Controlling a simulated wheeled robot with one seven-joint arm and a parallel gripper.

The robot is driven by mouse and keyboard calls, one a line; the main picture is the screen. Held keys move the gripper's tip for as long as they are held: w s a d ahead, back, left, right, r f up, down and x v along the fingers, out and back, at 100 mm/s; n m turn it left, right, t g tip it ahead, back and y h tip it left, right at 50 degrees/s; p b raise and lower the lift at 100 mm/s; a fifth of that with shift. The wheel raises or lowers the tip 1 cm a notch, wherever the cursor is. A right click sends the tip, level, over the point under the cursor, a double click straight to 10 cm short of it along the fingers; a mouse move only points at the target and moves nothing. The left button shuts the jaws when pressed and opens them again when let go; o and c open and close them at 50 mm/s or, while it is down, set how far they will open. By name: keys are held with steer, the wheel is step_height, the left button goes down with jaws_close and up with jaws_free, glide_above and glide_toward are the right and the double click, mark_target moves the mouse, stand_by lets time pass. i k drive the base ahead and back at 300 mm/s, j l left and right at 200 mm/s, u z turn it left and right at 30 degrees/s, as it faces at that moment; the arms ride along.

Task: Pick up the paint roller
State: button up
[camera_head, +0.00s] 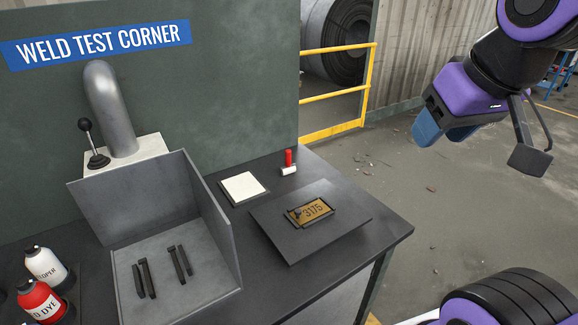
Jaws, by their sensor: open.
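The paint roller (289,163) has a red handle and a white roller end. It is small in the head view and appears to stand upright near the back edge of the dark workbench (385,235), right of a white square pad. My gripper (478,146) is open and empty at the upper right. It is up in the air beyond the bench's right side, well apart from the roller. Nothing hides the roller.
A plate marked 3175 (312,211) lies on a raised dark slab in front of the roller. The white pad (243,187) is left of it. A grey open box (180,285) with several dark bars, a bent pipe (110,105) and bottles (42,300) stand left. A green wall rises behind.

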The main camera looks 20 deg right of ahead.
mark_target(290, 168)
steer(key=l+u, duration=0.35)
steer(key=l, duration=0.45)
steer(key=l+u, duration=0.4)
steer(key=l, duration=0.45)
steer(key=k+l+u, duration=0.1)
steer(key=l+u, duration=0.25)
steer(key=l, duration=0.4)
steer(key=i+l+u, duration=0.2)
steer(key=l, duration=0.15)
steer(key=l+u, duration=0.2)
steer(key=l, duration=0.15)
steer(key=l+u, duration=0.25)
steer(key=l, duration=0.15)
steer(key=i, duration=0.05)
